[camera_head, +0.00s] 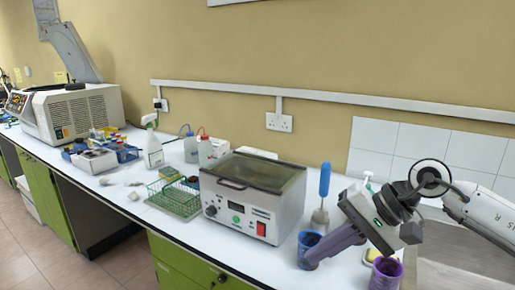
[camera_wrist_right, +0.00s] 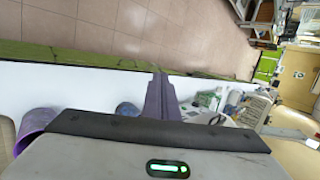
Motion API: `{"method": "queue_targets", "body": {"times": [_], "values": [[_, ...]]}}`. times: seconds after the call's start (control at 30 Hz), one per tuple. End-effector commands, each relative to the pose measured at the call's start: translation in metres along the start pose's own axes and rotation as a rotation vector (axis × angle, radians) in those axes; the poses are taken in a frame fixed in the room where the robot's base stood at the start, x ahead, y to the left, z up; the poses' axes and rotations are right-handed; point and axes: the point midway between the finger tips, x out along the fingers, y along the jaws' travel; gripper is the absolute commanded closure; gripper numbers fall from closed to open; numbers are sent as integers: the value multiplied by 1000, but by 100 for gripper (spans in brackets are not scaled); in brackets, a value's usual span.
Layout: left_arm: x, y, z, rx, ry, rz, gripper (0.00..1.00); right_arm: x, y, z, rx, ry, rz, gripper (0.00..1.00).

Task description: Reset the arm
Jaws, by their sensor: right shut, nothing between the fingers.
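My right gripper (camera_head: 312,259) reaches in from the right side of the head view, over the right end of the white bench. Its purple-grey fingers are together and hold nothing, and they also show in the right wrist view (camera_wrist_right: 160,90). The fingertips overlap the blue cup (camera_head: 309,238) in the head view; I cannot tell whether they touch it. A purple cup (camera_head: 386,273) stands below the wrist, and it shows at the left of the right wrist view (camera_wrist_right: 35,130). My left gripper is in neither view.
A white heating box (camera_head: 252,195) with a dark lid stands on the bench left of the gripper. A blue-handled tool (camera_head: 324,190) stands upright behind it. A green wire rack (camera_head: 175,197), bottles (camera_head: 153,150) and a large machine (camera_head: 75,112) are farther left. The bench's front strip is mostly clear.

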Motion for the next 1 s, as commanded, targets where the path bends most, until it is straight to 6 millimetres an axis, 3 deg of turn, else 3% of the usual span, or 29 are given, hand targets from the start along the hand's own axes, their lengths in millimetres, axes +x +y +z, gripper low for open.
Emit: {"method": "queue_targets", "body": {"times": [0.03, 0.1, 0.2, 0.3, 0.47, 0.57, 0.67, 0.7, 0.87, 1.0], "values": [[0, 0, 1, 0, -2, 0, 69, 29, -10, 26, 127, -98, -91, 100], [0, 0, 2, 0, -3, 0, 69, 54, -32, 56, 339, -228, -222, 100], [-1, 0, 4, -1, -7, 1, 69, 75, -58, 88, 678, -425, -382, 100], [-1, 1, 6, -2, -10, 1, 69, 82, -77, 103, 1051, -632, -515, 100], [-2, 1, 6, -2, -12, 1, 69, 86, -78, 94, 1697, -981, -676, 100], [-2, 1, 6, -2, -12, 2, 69, 92, -53, 74, 2120, -1206, -755, 100], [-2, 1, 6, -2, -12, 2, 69, 106, -7, 54, 2547, -1438, -829, 100], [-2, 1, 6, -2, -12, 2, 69, 114, 18, 49, -2558, 1444, 810, 100], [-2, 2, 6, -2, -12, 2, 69, 150, 133, 50, -1925, 1112, 591, 100], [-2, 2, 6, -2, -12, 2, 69, 179, 229, 84, -1450, 884, 489, 100]]}}
